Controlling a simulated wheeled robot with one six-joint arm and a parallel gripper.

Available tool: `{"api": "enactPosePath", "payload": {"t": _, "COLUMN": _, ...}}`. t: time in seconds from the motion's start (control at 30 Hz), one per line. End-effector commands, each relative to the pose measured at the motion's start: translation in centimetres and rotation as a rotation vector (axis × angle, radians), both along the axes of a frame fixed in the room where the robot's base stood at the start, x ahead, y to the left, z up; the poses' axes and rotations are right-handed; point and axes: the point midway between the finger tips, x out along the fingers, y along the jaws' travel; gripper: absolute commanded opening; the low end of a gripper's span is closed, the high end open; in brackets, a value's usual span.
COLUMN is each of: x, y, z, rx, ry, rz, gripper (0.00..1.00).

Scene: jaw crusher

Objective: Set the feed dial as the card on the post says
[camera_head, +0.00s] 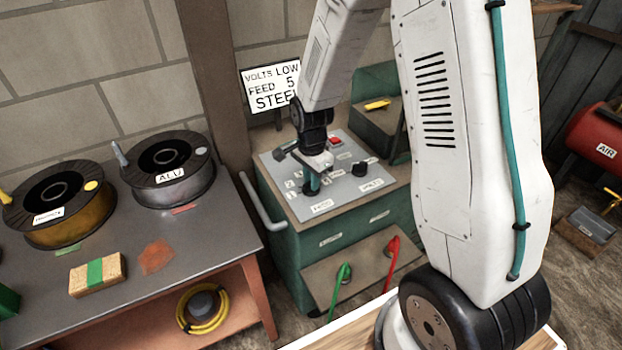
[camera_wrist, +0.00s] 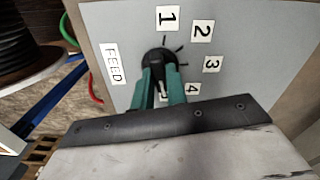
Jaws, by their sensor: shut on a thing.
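The black feed dial (camera_wrist: 158,58) sits on the grey panel beside the FEED label (camera_wrist: 113,62). Number tags 1 (camera_wrist: 167,18), 2 (camera_wrist: 202,31), 3 (camera_wrist: 211,64) and 4 (camera_wrist: 192,91) curve around its right side. My gripper (camera_wrist: 161,75) is shut on the dial, its teal fingers on either side. A white tag shows partly between the fingers, its number unclear. The dial's pointer cannot be made out. In the head view my gripper (camera_head: 312,183) hides the dial.
A second black knob (camera_head: 360,169), labelled VOLTS, and a red switch (camera_head: 335,141) are on the same green machine (camera_head: 300,235). Green (camera_head: 342,280) and red (camera_head: 391,250) cables hang at its front. A bench (camera_head: 215,225) with wire spools stands left.

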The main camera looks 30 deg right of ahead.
Motion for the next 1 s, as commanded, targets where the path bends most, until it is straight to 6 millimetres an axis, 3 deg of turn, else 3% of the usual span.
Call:
{"api": "enactPosePath", "payload": {"t": 0.6, "x": 0.08, "y": 0.01, "z": 0.07, "rx": 0.000, "ry": -0.002, "rz": -0.046, "gripper": 0.00}}
{"api": "enactPosePath", "payload": {"t": 0.63, "x": 0.08, "y": 0.01, "z": 0.07, "rx": 0.000, "ry": -0.002, "rz": -0.046, "gripper": 0.17}}
{"api": "enactPosePath", "payload": {"t": 0.7, "x": 0.07, "y": 0.01, "z": 0.06, "rx": 0.000, "ry": -0.002, "rz": -0.046, "gripper": 0.36}}
{"api": "enactPosePath", "payload": {"t": 1.0, "x": 0.04, "y": -0.01, "z": 0.16, "rx": 0.000, "ry": -0.002, "rz": -0.045, "gripper": 0.36}}
